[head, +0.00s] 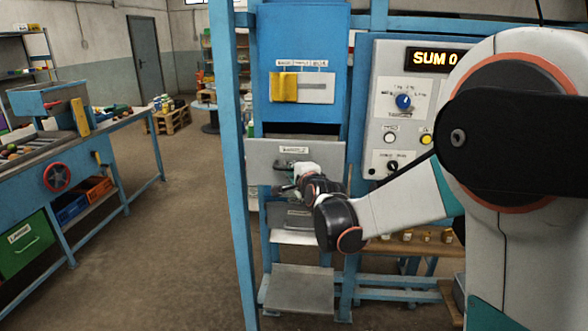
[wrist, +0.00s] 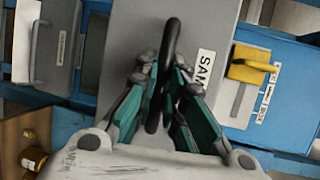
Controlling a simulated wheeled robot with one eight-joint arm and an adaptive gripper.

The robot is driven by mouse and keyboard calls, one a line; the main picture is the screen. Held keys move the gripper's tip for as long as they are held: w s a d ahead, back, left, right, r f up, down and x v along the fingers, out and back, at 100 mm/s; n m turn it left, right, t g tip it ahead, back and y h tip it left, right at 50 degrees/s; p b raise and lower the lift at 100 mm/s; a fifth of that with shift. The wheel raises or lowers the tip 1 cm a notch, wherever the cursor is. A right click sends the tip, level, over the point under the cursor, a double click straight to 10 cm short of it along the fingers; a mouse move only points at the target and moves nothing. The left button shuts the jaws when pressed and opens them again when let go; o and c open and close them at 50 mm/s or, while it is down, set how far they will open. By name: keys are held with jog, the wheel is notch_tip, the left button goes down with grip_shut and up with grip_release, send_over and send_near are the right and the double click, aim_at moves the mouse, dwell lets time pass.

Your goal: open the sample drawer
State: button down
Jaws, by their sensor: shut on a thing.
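The sample drawer has a plain grey front (head: 325,153) with a small white label, below the blue panel in the head view. In the wrist view its grey front (wrist: 125,35) carries a label of which "SAM" can be read. Its black bar handle (wrist: 172,38) runs between my fingers. My gripper (head: 284,174) is at the drawer front, and the wrist view shows its green-and-grey fingers (wrist: 166,78) closed around the handle. My wrist hides part of the lower drawer front in the head view. How far out the drawer stands is hard to tell.
A yellow slider (head: 284,88) sits on the blue panel above. A control panel with a blue knob (head: 404,101) and a lit "SUM 0" display (head: 434,58) is to the right. A blue post (head: 229,160) stands left of the drawer. Open floor (head: 165,240) lies further left.

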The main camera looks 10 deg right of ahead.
jog(key=c, duration=1.9)
grip_release()
jog(key=shift+d, duration=0.1)
jog(key=v, duration=1.2)
jog(key=s+f+n+g, duration=0.3)
jog(key=s+n, duration=0.3)
jog(key=s, duration=0.4)
jog(key=s+f+n+g+b, duration=0.1)
jog(key=s+f+n+g, duration=0.2)
jog(key=s+n, duration=0.3)
jog(key=s+d+f+n+g+h+b, duration=0.1)
jog(key=s+f+n, duration=0.4)
jog(key=s, duration=0.9)
jog(key=shift+s+d+n+g, duration=0.1)
jog(key=shift+s+n+g, duration=0.1)
jog(key=shift+n+g, duration=0.55)
